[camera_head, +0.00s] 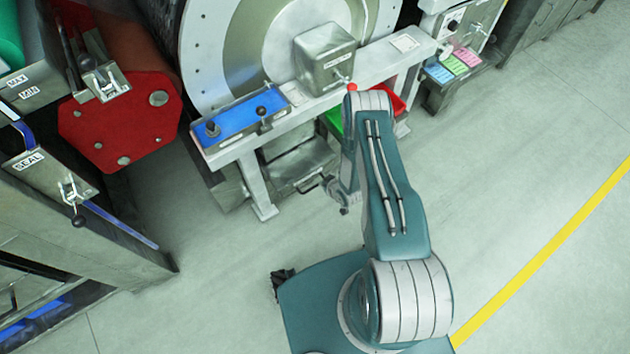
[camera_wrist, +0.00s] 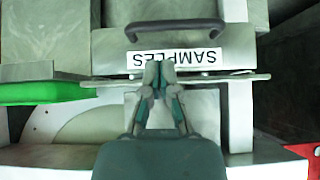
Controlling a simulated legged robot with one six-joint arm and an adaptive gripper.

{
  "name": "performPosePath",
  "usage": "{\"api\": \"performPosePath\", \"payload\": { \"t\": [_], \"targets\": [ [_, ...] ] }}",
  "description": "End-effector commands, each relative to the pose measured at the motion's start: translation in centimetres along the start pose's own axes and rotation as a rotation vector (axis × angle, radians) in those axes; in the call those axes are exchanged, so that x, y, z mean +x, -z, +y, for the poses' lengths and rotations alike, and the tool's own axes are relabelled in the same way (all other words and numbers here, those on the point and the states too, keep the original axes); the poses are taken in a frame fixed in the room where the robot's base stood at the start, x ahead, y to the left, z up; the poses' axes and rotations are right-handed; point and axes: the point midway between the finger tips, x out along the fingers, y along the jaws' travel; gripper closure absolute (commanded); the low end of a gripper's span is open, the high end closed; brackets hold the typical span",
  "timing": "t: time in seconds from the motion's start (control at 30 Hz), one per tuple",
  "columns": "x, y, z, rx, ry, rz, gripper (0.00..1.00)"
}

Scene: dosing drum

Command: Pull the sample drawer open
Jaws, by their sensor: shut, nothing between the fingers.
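The sample drawer (camera_head: 297,168) is a grey metal box low under the drum's bench in the head view. In the wrist view, its white label (camera_wrist: 196,59) reads SAMPLES upside down. A dark bar handle (camera_wrist: 176,25) lies just beyond the label. My gripper (camera_wrist: 158,70) is shut and empty, its fingertips over the label and short of the handle in the picture. I cannot tell whether the fingertips touch the drawer front. In the head view, my arm hides part of the drawer's right side and the fingers are hard to make out.
A bench with a blue panel (camera_head: 240,118) stands above the drawer, its leg (camera_head: 258,190) left of it. Green (camera_head: 335,121) and red (camera_head: 393,98) bins are to the right. A red plate (camera_head: 120,125) and a SEAL cabinet (camera_head: 45,170) are left. Open floor lies right.

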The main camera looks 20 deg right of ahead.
Motion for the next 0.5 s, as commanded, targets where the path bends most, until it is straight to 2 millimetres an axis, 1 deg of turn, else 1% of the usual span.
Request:
{"api": "performPosePath", "payload": {
  "t": [0.03, 0.1, 0.3, 0.5],
  "targets": [
    [0.9, 0.0, -0.2, -0.004, 0.0, 0.001, 1.0],
    [2.0, 0.0, -0.3, -0.005, 0.0, -0.001, 1.0],
    [4.8, 0.1, -0.3, -0.005, -0.001, 0.0, 1.0],
    [6.3, 0.0, -0.1, -0.002, 0.0, -0.001, 1.0]
  ]
}}
